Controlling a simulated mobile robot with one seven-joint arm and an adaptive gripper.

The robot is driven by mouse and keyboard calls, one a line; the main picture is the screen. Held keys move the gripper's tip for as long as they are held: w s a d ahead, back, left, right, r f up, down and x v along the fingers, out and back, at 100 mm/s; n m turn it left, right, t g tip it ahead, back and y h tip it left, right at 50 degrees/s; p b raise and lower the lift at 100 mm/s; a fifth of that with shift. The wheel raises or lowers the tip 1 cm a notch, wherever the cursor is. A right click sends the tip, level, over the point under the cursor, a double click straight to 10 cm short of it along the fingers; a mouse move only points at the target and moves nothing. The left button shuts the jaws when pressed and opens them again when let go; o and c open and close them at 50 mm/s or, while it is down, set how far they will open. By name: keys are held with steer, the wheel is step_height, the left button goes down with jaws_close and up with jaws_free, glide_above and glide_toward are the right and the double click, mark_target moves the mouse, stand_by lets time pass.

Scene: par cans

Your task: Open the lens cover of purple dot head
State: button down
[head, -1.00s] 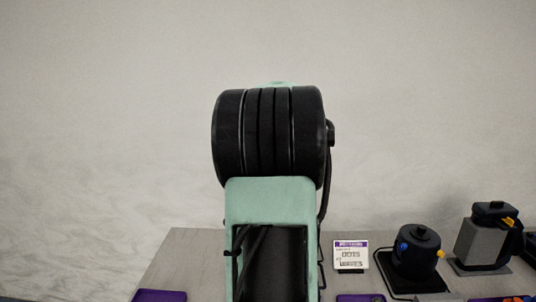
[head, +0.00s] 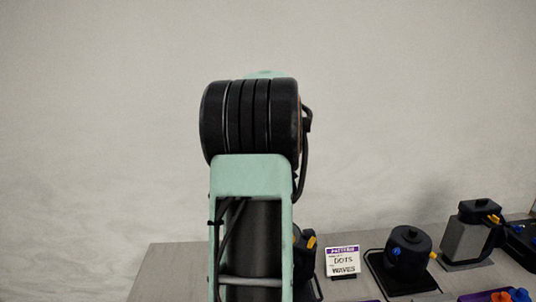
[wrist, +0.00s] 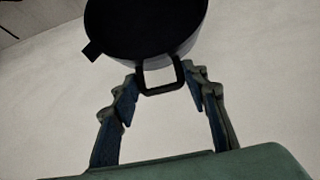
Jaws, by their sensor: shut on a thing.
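In the wrist view a dark round head (wrist: 145,28) fills the top of the picture. A black loop-shaped handle (wrist: 161,82) sticks out from its near edge, and a small dark tab shows at its left. My gripper (wrist: 165,82) has its two blue-padded fingers on either side of the handle, shut on it. No purple dot shows on this head. In the head view my arm hides the gripper and most of a dark unit (head: 304,258) with a yellow knob behind it.
A card (head: 343,262) reading "PATTERN", "DOTS" and "WAVES" stands right of my arm. Farther right are a dark round can (head: 409,250) with blue and yellow knobs, and a grey box-shaped unit (head: 468,238). The table's left part (head: 175,270) is bare.

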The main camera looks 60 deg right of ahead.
steer(key=shift+d+r, duration=0.3)
steer(key=shift+r, duration=0.2)
steer(key=c, duration=1.4)
jaws_free()
steer(key=shift+w+f, duration=0.1)
steer(key=shift+f, duration=0.2)
steer(key=v, duration=1.2)
